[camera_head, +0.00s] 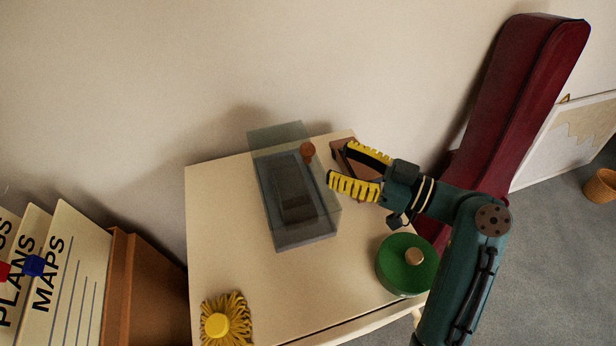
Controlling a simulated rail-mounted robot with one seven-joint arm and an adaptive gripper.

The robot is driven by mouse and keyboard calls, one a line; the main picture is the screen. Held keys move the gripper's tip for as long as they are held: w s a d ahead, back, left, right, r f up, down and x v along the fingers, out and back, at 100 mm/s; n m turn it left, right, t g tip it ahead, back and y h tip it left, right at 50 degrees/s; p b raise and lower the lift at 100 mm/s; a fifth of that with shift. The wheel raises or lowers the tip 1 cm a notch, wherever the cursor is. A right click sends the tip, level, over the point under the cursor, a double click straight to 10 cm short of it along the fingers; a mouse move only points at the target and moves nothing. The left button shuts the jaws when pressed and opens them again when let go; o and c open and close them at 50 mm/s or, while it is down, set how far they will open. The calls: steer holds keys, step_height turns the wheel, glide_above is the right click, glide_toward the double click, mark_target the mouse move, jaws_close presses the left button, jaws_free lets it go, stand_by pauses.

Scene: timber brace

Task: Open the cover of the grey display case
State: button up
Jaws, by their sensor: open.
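The grey display case (308,239) stands on the cream table, with a translucent cover (268,134) that reaches beyond its far end and right side. The cover looks raised or tilted, but I cannot tell how far. A dark flat item (294,197) shows inside the case. A round reddish-brown knob (308,150) shows near the cover's upper right. My gripper (338,164) is open, with yellow ridged fingers pointing left at the right side of the case, just right of and below the knob. I cannot tell whether a finger touches the cover. Nothing shows between the fingers except a brown object behind.
The brown object (340,143) lies behind my gripper on the table (220,240). A green round container (405,265) with a tan knob stands front right. A yellow tasselled item (218,325) lies front left. A dark red instrument case (515,110) leans right.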

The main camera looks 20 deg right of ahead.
mark_target(307, 150)
steer(key=b+x, duration=0.1)
steer(key=x, duration=0.6)
steer(key=shift+w+a+r, duration=0.1)
steer(key=shift+w+a, duration=0.05)
steer(key=shift+w, duration=0.2)
steer(key=shift+c, duration=0.3)
jaws_close()
